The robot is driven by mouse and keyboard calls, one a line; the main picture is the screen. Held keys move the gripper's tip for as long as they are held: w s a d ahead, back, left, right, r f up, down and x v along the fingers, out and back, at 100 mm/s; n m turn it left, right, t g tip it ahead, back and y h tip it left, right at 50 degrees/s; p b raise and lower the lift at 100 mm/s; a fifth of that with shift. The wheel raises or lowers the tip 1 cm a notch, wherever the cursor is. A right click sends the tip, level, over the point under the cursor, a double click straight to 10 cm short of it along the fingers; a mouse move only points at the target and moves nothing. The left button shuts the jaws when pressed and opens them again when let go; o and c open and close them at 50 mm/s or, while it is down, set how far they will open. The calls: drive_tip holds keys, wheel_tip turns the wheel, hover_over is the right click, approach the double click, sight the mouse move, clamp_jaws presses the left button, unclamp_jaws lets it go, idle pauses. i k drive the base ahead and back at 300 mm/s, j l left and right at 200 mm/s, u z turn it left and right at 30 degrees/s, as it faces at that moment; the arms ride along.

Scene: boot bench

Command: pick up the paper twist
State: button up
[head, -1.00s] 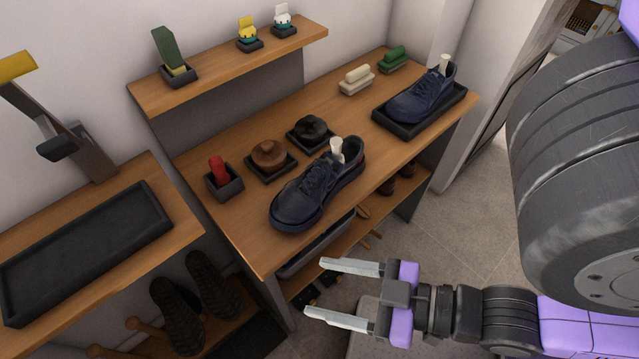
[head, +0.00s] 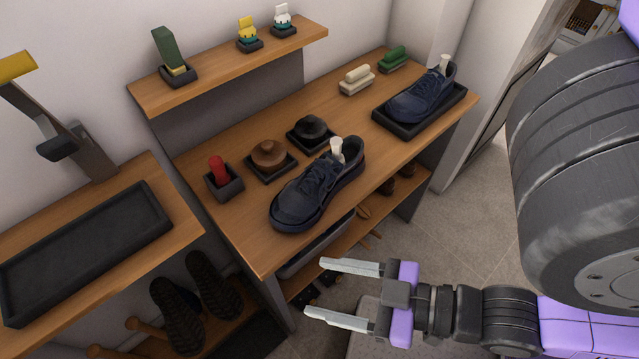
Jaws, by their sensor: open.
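A small cream-white piece that looks like a paper twist (head: 337,148) stands up out of the opening of a dark blue shoe (head: 305,193) on the middle of the bench. A similar white piece (head: 443,64) stands in the opening of a second blue shoe (head: 418,95), which sits on a black tray (head: 385,126) at the bench's right end. The lower ends of both pieces are hidden in the shoes. My gripper (head: 316,288) is open and empty in front of the bench's front edge, apart from both shoes, its fingers pointing left.
Brown (head: 269,156) and black (head: 311,131) round items in trays and a red-handled item (head: 218,170) in a dark box sit behind the middle shoe. Cream (head: 356,79) and green (head: 394,57) brushes lie farther back. A raised shelf (head: 215,72) runs along the wall. An empty black tray (head: 90,250) is left.

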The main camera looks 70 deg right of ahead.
sight(445, 58)
drive_tip(key=j+z, duration=0.1)
drive_tip(key=z, duration=2.15)
drive_tip(key=i, duration=0.2)
drive_tip(key=k, duration=0.2)
